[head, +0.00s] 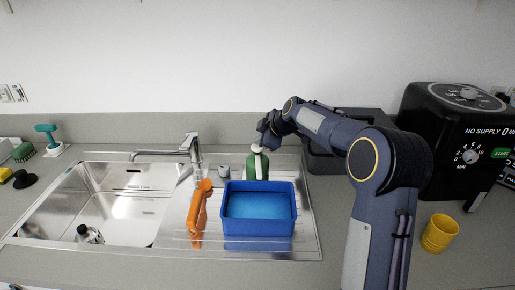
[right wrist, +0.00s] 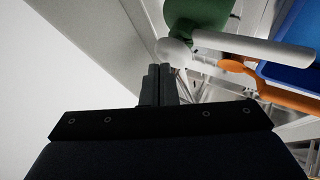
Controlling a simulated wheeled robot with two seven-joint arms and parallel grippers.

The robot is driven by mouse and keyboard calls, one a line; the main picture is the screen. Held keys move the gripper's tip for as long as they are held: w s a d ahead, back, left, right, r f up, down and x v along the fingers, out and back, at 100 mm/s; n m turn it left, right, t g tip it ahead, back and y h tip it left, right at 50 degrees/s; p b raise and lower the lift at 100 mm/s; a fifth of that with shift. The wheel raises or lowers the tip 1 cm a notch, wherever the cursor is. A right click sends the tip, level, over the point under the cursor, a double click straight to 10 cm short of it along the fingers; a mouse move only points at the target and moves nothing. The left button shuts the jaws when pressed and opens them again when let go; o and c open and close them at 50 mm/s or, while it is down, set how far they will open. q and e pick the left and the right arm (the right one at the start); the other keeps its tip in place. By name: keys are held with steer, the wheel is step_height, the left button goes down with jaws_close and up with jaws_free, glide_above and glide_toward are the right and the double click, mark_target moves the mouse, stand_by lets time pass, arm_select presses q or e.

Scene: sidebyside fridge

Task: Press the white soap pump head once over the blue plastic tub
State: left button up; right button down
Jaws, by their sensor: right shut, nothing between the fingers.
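A green soap bottle (head: 257,166) stands upright just behind the blue plastic tub (head: 259,243) on the drainboard. Its white pump head (head: 257,149) is on top, partly hidden by my right gripper (head: 264,138). In the right wrist view, the pump head's long white spout (right wrist: 255,47) points toward the tub (right wrist: 292,75), with the green bottle (right wrist: 200,12) behind it. My right gripper's shut, empty fingers (right wrist: 160,72) lie close to the round end of the pump head; I cannot tell whether they touch. My left gripper is not in view.
An orange object (head: 198,212) lies left of the tub. The steel sink (head: 120,205) and faucet (head: 190,148) are further left. A dark box (head: 330,160) sits behind my right arm.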

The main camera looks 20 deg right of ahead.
steer(key=shift+f+b, duration=0.75)
steer(key=shift+b, duration=0.05)
stand_by(0.9)
steer(key=shift+r+p, duration=0.75)
steer(key=shift+r, duration=0.5)
steer(key=shift+r+p, duration=1.7)
steer(key=shift+r, duration=0.85)
steer(key=shift+f, duration=0.1)
